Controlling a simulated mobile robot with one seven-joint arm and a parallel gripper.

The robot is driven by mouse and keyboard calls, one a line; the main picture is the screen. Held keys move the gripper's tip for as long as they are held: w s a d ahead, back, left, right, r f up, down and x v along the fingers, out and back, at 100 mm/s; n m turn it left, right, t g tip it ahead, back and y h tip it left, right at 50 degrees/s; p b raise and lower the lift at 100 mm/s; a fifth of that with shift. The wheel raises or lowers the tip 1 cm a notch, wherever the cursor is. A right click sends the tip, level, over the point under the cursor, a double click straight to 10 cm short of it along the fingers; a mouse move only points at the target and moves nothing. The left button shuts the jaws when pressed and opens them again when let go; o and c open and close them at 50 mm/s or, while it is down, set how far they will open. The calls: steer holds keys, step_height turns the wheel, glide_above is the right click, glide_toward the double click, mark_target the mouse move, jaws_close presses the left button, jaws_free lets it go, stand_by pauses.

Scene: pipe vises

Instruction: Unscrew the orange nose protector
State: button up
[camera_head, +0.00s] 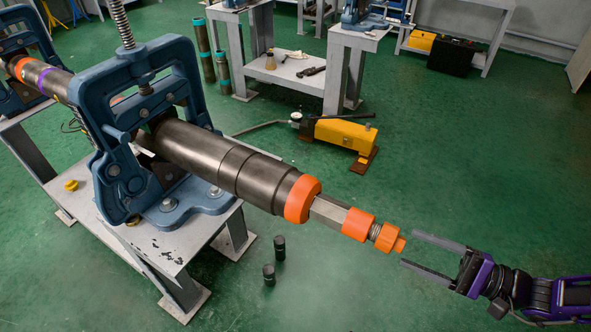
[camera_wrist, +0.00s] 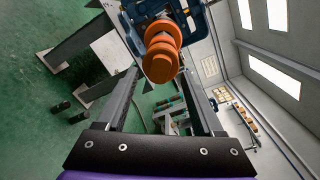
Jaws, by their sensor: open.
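The orange nose protector (camera_head: 390,239) is at the free end of a long dark pipe tool (camera_head: 225,165). Behind it show a short threaded part, an orange ring (camera_head: 357,224), a bare metal section and a wider orange collar (camera_head: 302,198). My gripper (camera_head: 409,250) is open and empty, its two long fingers pointing at the nose from the right. The fingertips are close to the nose, just off its end in the head view. In the wrist view the round orange nose (camera_wrist: 160,65) appears ahead between the fingers of my gripper (camera_wrist: 158,74). I cannot tell the exact gap.
A blue pipe vise (camera_head: 135,130) on a grey table (camera_head: 205,235) holds the tool. Two small black cylinders (camera_head: 274,262) stand on the green floor below. A yellow pump (camera_head: 345,133) stands behind on the floor. The floor around my gripper is clear.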

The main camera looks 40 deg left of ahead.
steer(key=m+p, duration=0.3)
steer(key=m, duration=1.2)
steer(key=m+p, duration=0.3)
steer(key=m, duration=1.3)
steer(key=shift+s+f+m+t+y, duration=0.1)
steer(key=shift+m+t+y, duration=0.2)
steer(key=shift+t+y, duration=0.1)
steer(key=shift+a, duration=0.1)
steer(key=shift+x, duration=1.05)
